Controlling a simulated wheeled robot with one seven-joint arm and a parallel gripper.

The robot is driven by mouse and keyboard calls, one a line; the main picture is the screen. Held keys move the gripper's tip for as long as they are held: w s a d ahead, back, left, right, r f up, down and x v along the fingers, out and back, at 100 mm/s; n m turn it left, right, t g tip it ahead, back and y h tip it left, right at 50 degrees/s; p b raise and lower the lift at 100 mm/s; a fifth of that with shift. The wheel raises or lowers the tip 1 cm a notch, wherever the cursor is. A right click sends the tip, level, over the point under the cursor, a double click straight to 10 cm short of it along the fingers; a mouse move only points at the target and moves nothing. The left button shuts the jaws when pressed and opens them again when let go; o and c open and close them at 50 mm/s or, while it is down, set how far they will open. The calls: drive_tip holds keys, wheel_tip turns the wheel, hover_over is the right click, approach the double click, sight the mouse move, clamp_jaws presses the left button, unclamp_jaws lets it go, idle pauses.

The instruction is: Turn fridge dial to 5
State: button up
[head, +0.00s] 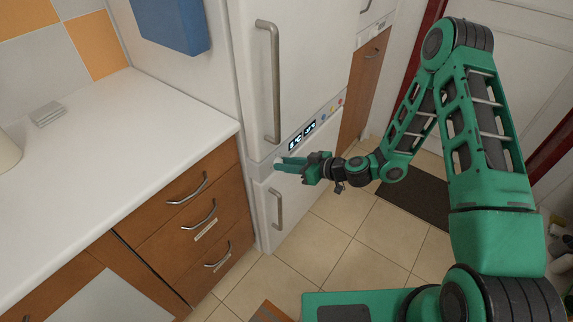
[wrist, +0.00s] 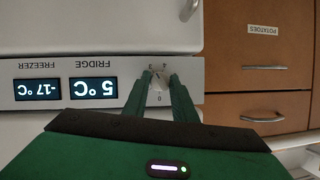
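The fridge dial (wrist: 159,80) is a small white knob on the control panel. It shows upside down in the wrist view, with a 0 printed below it and small marks above it. My gripper (wrist: 160,77) has its two green fingers apart, one on each side of the dial. I cannot tell whether they touch it. The fingers hide parts of the dial's surroundings. In the head view my gripper (head: 276,164) is at the fridge front (head: 300,85), and the dial is not clearly visible there.
The freezer display (wrist: 38,89) reads -17 °C. Long door handles (head: 268,80) and (head: 277,208) stick out above and below the panel. A white counter (head: 110,130) with brown drawers (head: 195,195) stands left of the fridge. Tiled floor (head: 365,235) is open in front.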

drive_tip(key=shift+w+d+f+m+g+y, duration=0.1)
drive_tip(key=shift+f+m+g+y, duration=0.15)
drive_tip(key=shift+m+y, duration=1.75)
drive_tip(key=shift+w+d+f+m+g+y, duration=0.2)
drive_tip(key=shift+m+y, duration=0.35)
drive_tip(key=shift+m, duration=3)
drive_tip(key=shift+s+f+m+g+y, duration=0.25)
drive_tip(key=shift+m+y, duration=1)
drive_tip(key=shift+m, duration=1.5)
drive_tip(key=shift+w+f, duration=0.1)
drive_tip(key=shift+w, duration=0.1)
drive_tip(key=o, duration=1)
drive_tip(key=shift+a, duration=0.1)
drive_tip(key=shift+o, duration=0.2)
drive_tip(key=v, duration=1)
drive_tip(key=shift+s+d, duration=0.2)
drive_tip(key=shift+d, duration=0.15)
